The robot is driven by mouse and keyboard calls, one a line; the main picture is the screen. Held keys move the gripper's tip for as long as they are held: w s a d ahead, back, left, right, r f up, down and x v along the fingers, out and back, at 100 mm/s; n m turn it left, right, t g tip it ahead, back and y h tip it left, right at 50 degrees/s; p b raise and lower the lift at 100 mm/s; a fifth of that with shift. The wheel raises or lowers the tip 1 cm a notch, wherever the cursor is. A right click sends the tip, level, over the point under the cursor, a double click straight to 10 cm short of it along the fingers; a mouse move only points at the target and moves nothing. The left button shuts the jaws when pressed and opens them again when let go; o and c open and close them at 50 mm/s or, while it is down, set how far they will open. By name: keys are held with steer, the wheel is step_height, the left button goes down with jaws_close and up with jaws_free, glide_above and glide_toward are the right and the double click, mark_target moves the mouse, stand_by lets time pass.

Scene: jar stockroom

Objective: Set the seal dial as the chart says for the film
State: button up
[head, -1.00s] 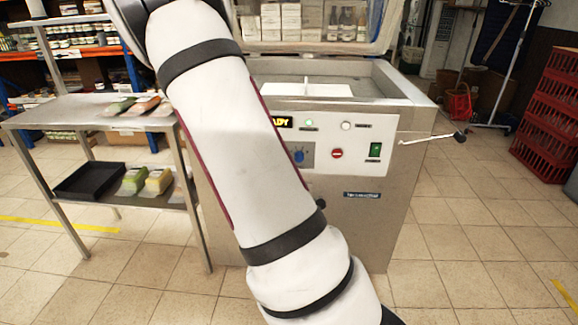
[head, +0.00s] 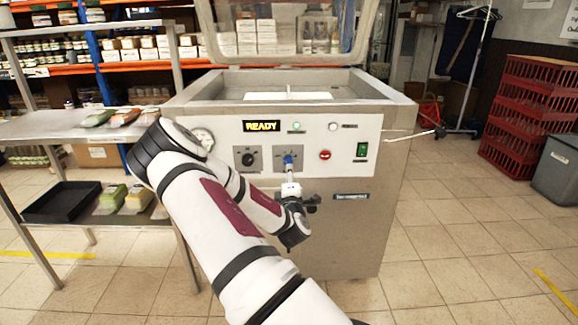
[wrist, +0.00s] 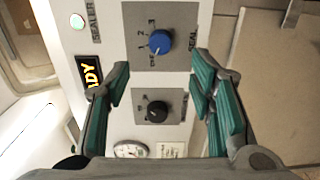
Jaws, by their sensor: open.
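The blue seal dial (head: 288,159) is on the front panel of the steel sealing machine (head: 340,240). In the wrist view the blue dial (wrist: 160,42) has marks 1, 2 and 3 around it and a SEAL label beside it. Its pale pointer seems to face the OFF end, but this is small. My gripper (wrist: 159,72) is open and empty in front of the panel, its fingers spread to either side below the blue dial in the picture. A black dial (wrist: 157,111) lies between the fingers, nearer the palm. I cannot make out a readable chart.
The READY display (head: 262,126) is lit, with a green lamp (head: 296,125) beside it. A red button (head: 325,155) and green switch (head: 362,149) are right of the dial. A steel side table (head: 60,127) with film packs stands left. Red crates (head: 530,105) stand right.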

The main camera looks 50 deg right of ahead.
mark_target(288, 161)
steer(key=b+x, duration=0.1)
steer(key=x, duration=0.9)
steer(key=shift+w+d, duration=0.2)
steer(key=shift+d, duration=0.05)
steer(key=shift+c, duration=0.3)
steer(key=c, duration=1.1)
